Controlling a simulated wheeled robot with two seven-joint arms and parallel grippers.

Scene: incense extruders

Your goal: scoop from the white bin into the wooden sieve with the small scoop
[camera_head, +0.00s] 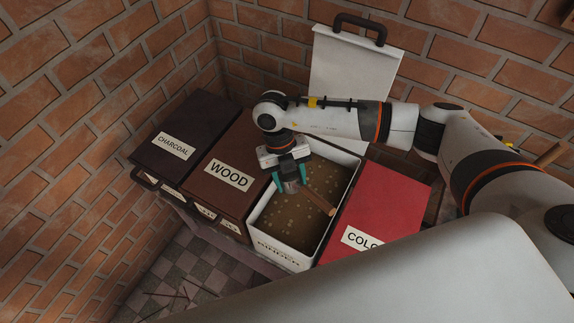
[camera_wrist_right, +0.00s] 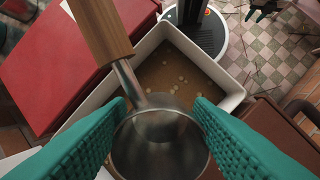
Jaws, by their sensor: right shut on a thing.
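The white bin (camera_head: 332,227) stands open in the head view, with a brown, speckled powder inside. My right gripper (camera_head: 291,184) is over the bin, shut on the small scoop (camera_head: 320,199). The scoop has a metal cup and a wooden handle. In the right wrist view the teal fingers lie on both sides of the cup (camera_wrist_right: 158,150), and the handle points to the upper left. The visible inside of the cup looks empty. I see no wooden sieve. My left gripper is outside the head view; a small dark shape at the wrist view's top right may be it.
A brown WOOD box (camera_head: 222,160) and a dark CHARCOAL box (camera_head: 182,128) stand left of the bin. A red box (camera_head: 385,205) stands close on its right. The bin's white lid (camera_head: 350,68) is raised behind it. Brick walls close off the back and left.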

